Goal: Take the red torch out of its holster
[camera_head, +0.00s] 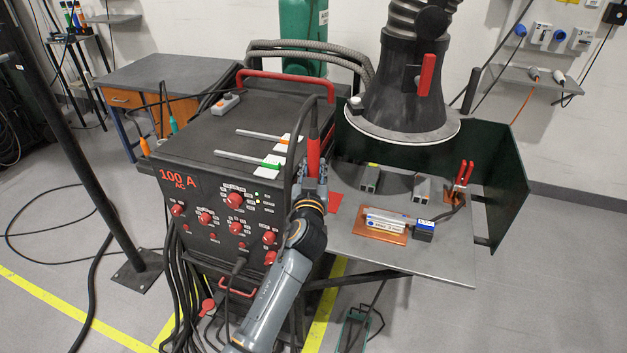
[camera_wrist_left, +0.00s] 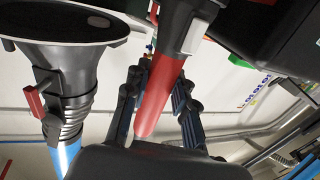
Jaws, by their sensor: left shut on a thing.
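The red torch (camera_head: 314,156) stands roughly upright at the right side of the black welding machine (camera_head: 225,140), with a black upper part. My left gripper (camera_head: 312,192) comes up from below and is closed around its red lower part. In the left wrist view, the red torch handle (camera_wrist_left: 160,95) runs between the two fingers of my left gripper (camera_wrist_left: 157,105). A small grey block sits on the torch's black part there. The holster is not clearly seen, so I cannot tell whether the torch is seated in it. My right gripper is not in view.
A grey metal table (camera_head: 440,255) with a copper plate (camera_head: 385,235) and a red-handled clamp (camera_head: 463,173) lies to the right. A black extraction hood (camera_head: 405,95) hangs above it. Two electrode holders or rods lie on the machine top. A black post (camera_head: 75,150) stands left.

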